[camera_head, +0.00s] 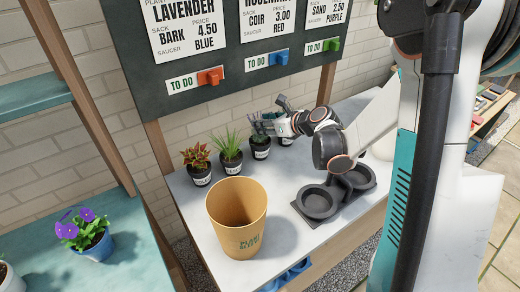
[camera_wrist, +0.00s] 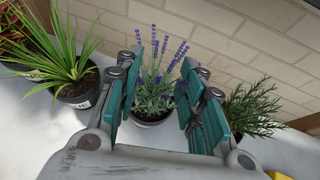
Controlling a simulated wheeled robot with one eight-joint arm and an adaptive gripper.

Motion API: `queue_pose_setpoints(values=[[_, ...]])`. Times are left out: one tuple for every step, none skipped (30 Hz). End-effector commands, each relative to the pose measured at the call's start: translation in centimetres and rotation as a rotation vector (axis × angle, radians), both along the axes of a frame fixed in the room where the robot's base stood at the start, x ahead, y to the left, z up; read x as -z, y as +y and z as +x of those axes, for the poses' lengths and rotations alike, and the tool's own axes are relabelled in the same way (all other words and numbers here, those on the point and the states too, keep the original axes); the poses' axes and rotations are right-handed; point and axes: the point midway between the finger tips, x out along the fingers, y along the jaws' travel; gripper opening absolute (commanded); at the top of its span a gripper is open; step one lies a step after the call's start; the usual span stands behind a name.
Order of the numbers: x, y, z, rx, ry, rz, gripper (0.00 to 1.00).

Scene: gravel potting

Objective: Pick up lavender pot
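The lavender pot is a dark pot with a white label and purple-flowered grey-green foliage; in the wrist view the lavender (camera_wrist: 155,92) rises between my gripper's two fingers (camera_wrist: 165,95). Its pot (camera_wrist: 150,121) shows just beyond them. In the head view my gripper (camera_head: 270,120) is over the back of the white table, and the lavender pot (camera_head: 260,150) stands there in the row by the wall, its foliage largely hidden by the gripper. The fingers are apart with teal pads, one on each side of the plant. I cannot tell whether they touch it.
A spiky green plant (camera_wrist: 62,70) stands left of the lavender and a rosemary-like plant (camera_wrist: 250,108) right of it. A red-leaved plant (camera_head: 198,165) is further left. A tan bin (camera_head: 237,215) and a dark double-ring tray (camera_head: 318,203) stand in front. The order board (camera_head: 130,70) hangs above.

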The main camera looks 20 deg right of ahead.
Motion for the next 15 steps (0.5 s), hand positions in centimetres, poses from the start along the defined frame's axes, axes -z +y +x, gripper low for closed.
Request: queue_pose_setpoints(values=[[0.9, 0.4, 0.6, -0.002, 0.000, 0.000, 0.36], [1.1, 0.6, 1.0, -0.003, 0.000, -0.001, 0.36], [1.3, 0.8, 1.4, -0.003, 0.000, -0.001, 0.36], [1.4, 0.9, 1.6, -0.003, 0.000, -0.001, 0.36], [1.5, 1.0, 1.8, -0.002, 0.000, -0.002, 0.36], [1.5, 1.1, 1.9, -0.002, 0.000, -0.002, 0.36], [1.5, 1.1, 2.0, -0.001, 0.001, -0.001, 0.36], [1.4, 1.1, 2.0, 0.000, 0.000, -0.001, 0.36], [1.4, 1.1, 2.0, 0.000, 0.000, -0.001, 0.36], [1.4, 1.1, 2.0, 0.000, 0.000, -0.001, 0.36], [1.4, 1.1, 2.0, 0.000, 0.000, -0.001, 0.36], [1.4, 1.1, 2.0, 0.000, 0.000, -0.001, 0.36], [1.4, 1.1, 2.0, 0.000, 0.000, -0.001, 0.29], [1.4, 1.1, 2.0, 0.000, 0.000, -0.001, 0.22], [1.4, 1.1, 2.0, 0.000, 0.000, -0.001, 0.13]])
